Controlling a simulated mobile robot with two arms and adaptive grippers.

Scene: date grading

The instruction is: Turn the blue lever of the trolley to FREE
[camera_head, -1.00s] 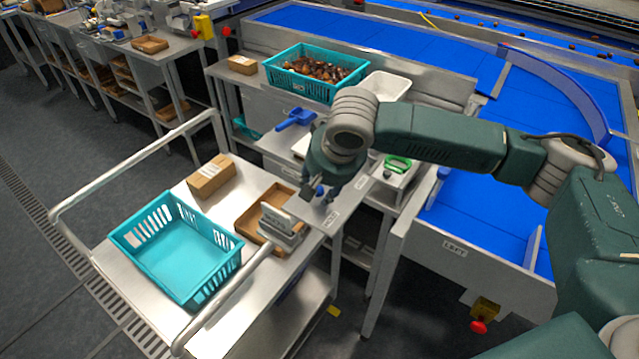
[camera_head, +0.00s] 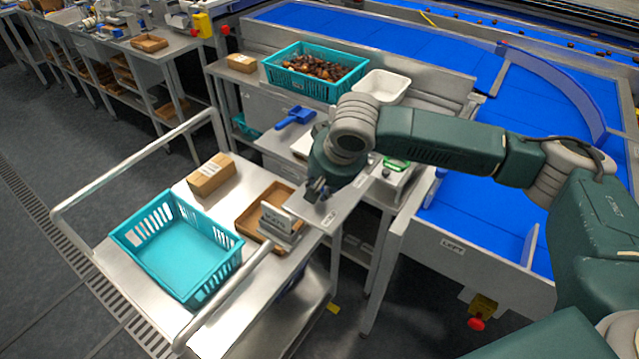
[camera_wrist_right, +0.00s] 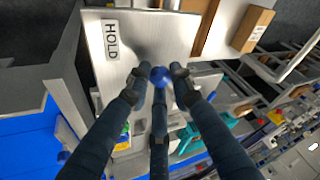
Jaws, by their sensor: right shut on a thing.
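The trolley (camera_head: 185,330) stands at the lower left in the head view, with a silver plate (camera_head: 341,200) at its right side. A white label reading HOLD (camera_wrist_right: 111,40) is on the plate in the wrist view. The round blue knob of the lever (camera_wrist_right: 160,75) shows between my fingertips there. My right gripper (camera_wrist_right: 158,72) is shut on the lever at this knob. In the head view my right gripper (camera_head: 318,190) is over the plate, and the gripper and wrist hide the lever. A FREE label is not readable. My left gripper is not in view.
A teal crate (camera_head: 135,238), a cardboard box (camera_head: 210,174) and a brown tray (camera_head: 245,222) with a grey device (camera_head: 283,229) stand on the trolley. A crate of dates (camera_head: 283,83) and a blue scoop (camera_head: 297,117) are on the bench behind. A blue conveyor (camera_head: 480,215) lies right.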

